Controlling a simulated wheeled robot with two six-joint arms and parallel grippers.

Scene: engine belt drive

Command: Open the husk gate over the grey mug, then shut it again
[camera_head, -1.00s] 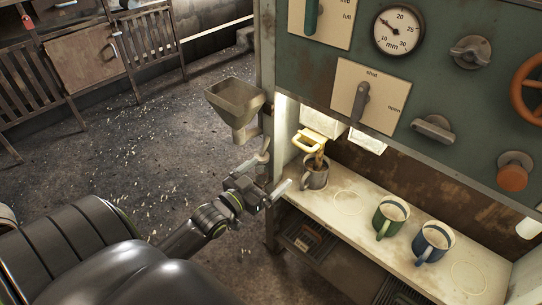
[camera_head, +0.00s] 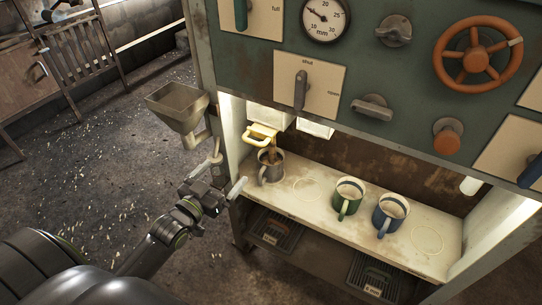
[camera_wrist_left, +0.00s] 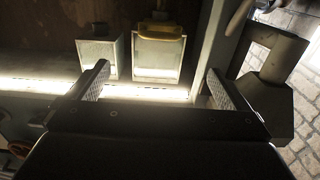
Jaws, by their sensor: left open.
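The husk gate has a yellow handle (camera_head: 261,135) on the front of a white chute, directly above the grey mug (camera_head: 270,166). The handle also shows in the left wrist view (camera_wrist_left: 160,31), beyond my fingers. Brownish material shows between the chute and the mug's mouth; I cannot tell whether it is falling. The mug stands upright at the shelf's left end. My left gripper (camera_head: 227,179) is open and empty, left of the mug and lower than the handle, apart from both. Its spread fingers also show in the wrist view (camera_wrist_left: 156,78). My right gripper is out of view.
A second white chute (camera_head: 315,128) is right of the gate. A green mug (camera_head: 347,197) and a blue mug (camera_head: 390,213) stand further right on the shelf (camera_head: 310,209). A metal hopper (camera_head: 177,106) hangs by the cabinet's left post. A shut/open lever (camera_head: 301,89) is above.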

